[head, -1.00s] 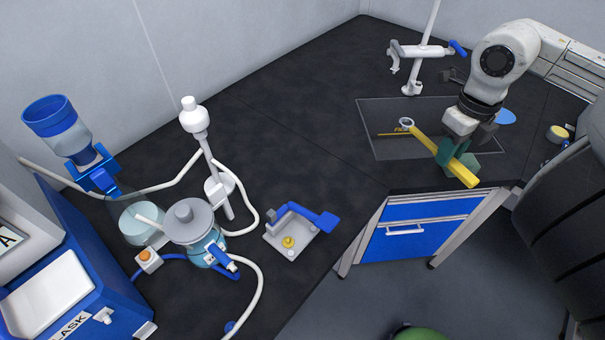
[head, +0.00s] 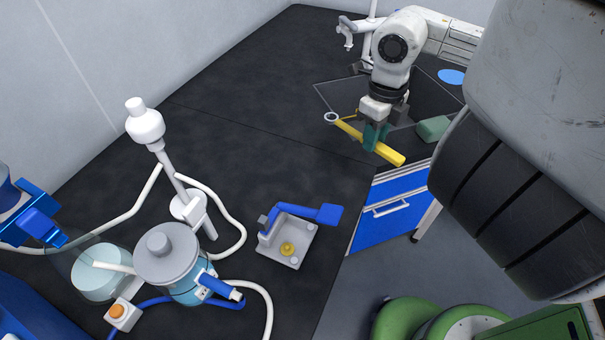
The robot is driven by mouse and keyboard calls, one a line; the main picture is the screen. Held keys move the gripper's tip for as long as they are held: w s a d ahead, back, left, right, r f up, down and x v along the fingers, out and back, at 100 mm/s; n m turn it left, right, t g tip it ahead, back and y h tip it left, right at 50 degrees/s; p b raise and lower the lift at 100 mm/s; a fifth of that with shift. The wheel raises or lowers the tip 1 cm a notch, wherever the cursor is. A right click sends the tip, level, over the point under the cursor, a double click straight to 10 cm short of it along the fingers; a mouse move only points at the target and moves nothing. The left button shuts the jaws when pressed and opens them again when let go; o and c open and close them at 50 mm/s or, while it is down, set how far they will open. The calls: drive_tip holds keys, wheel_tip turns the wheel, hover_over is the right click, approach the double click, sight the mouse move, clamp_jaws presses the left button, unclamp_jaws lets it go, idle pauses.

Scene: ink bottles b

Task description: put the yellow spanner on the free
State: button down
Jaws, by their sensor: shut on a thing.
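The yellow spanner (head: 388,152) has a pale ring at its far left end and a plain bar at its near right end. My gripper (head: 374,138), with green fingertips, is shut around the bar. It holds the spanner aslant near the front of a dark outlined area (head: 330,93) on the black bench. The arm and spanner hide part of that area. Whether the spanner touches the bench, I cannot tell. A small yellow marking shows behind the spanner, too small to read.
A green block (head: 433,128) lies right of my gripper. A white stand (head: 345,30) is behind it and a blue disc (head: 451,76) lies at back right. A small tray with a blue arm (head: 288,240) and glassware (head: 168,255) stand at front left. The bench's middle left is clear.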

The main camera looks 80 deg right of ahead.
drive_tip(key=w+a+f+p, duration=0.1)
drive_tip(key=w+f+p, duration=0.2)
drive_tip(key=w, duration=0.5)
hover_over(312, 180)
drive_tip(key=s, duration=0.1)
wheel_tip(312, 180, down, 5)
drive_tip(key=shift+d+r+p, duration=0.1)
drive_tip(key=shift+p, duration=0.35)
drive_tip(key=shift+w+f, duration=0.5)
drive_tip(key=shift+f, duration=1.85)
drive_tip(key=shift+f, duration=0.15)
drive_tip(key=c, duration=0.9)
unclamp_jaws()
drive_tip(key=shift+c, duration=0.2)
